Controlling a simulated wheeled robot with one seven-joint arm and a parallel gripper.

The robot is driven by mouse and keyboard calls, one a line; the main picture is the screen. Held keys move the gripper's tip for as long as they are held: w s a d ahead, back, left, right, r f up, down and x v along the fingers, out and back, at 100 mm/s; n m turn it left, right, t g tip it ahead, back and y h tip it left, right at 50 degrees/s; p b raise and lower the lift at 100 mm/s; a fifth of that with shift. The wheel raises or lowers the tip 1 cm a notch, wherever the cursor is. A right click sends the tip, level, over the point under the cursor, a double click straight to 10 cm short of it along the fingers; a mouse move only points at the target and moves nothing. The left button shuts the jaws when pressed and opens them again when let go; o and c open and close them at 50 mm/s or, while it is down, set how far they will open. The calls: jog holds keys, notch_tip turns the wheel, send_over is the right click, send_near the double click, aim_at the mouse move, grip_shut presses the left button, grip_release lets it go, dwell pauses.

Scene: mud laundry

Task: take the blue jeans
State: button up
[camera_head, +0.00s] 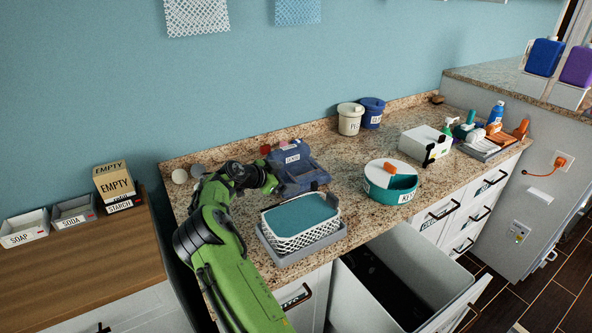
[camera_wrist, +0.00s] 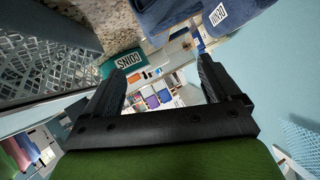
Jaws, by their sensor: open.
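The blue jeans (camera_head: 300,175) lie folded on the granite counter near the wall, with a white label. In the wrist view the jeans (camera_wrist: 165,15) show at the top edge, beyond the fingertips and off to one side. My gripper (camera_wrist: 162,78) is open, with nothing between its fingers. In the head view my gripper (camera_head: 268,180) is at the left side of the jeans. Whether it touches them I cannot tell, and its fingertips are hard to make out there.
A white lattice basket (camera_head: 288,243) with a teal top stands in a grey tray in front of the jeans. A teal tub (camera_head: 391,190) stands to the right. Two lidded canisters (camera_head: 350,120) stand behind. A deep drawer (camera_head: 455,305) is open below the counter.

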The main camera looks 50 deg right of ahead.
aim_at(307, 177)
jog(key=x, duration=1.1)
jog(key=shift+d+f, duration=0.1)
jog(key=shift+d, duration=0.2)
jog(key=shift+a, duration=0.1)
grip_shut()
